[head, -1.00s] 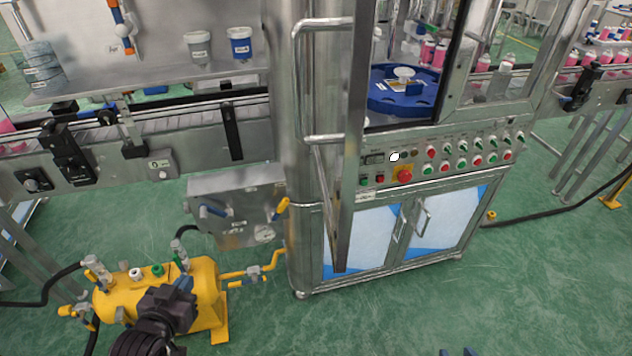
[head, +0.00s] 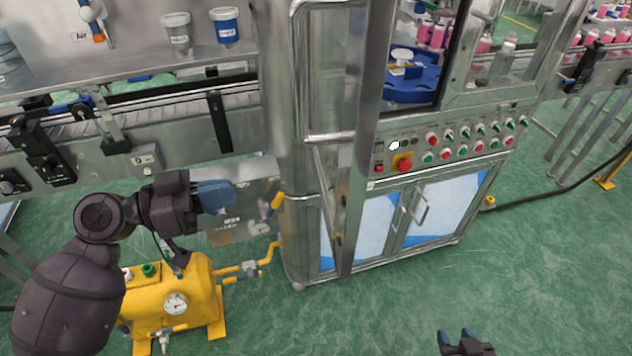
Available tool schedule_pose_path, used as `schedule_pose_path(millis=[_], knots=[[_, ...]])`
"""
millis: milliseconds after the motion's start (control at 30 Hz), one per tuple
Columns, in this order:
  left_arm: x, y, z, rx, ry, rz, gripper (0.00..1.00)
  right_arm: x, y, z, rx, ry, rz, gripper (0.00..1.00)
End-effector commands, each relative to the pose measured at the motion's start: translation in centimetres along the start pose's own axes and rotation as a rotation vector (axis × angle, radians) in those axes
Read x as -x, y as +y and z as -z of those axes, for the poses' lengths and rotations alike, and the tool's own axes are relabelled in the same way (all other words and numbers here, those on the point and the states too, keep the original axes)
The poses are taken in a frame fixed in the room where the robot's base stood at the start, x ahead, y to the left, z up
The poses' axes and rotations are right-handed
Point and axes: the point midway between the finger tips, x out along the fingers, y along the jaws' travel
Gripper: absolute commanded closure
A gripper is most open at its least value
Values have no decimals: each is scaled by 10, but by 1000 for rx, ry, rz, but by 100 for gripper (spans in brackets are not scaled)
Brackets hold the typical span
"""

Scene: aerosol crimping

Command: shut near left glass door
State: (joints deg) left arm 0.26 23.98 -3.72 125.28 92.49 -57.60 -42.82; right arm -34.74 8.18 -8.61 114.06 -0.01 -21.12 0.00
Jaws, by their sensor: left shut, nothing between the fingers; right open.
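The near left glass door (head: 357,150) of the crimping machine stands open, swung out toward me and seen almost edge-on. Its metal frame reaches down in front of the lower white-and-blue cabinet. A tubular handle (head: 297,75) shows on the left of this frame. My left gripper (head: 222,195) is shut and empty, left of the door and handle and apart from them, in front of a grey box. Its blue fingertips point right. My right gripper (head: 457,336) is open and empty at the bottom edge, right of the door and low over the green floor.
A control panel (head: 450,143) with several buttons sits right of the door, under the opening with a blue turntable (head: 415,85). A conveyor (head: 150,125) runs at left. A yellow tank (head: 175,300) stands below my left arm. The floor in front is clear.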

Motion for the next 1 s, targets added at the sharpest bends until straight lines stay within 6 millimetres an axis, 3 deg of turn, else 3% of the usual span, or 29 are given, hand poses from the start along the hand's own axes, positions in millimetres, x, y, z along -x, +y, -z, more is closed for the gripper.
schedule_pose_path(millis=[167,467,1000], knots=[[2,30,6,-92,38,-173,100,1,0,-1,-1,-3,0,57],[-9,35,6,-164,36,-187,100,2,0,5,-1,3,0,57],[-98,52,9,-160,36,-186,100,12,3,40,1,31,0,57]])
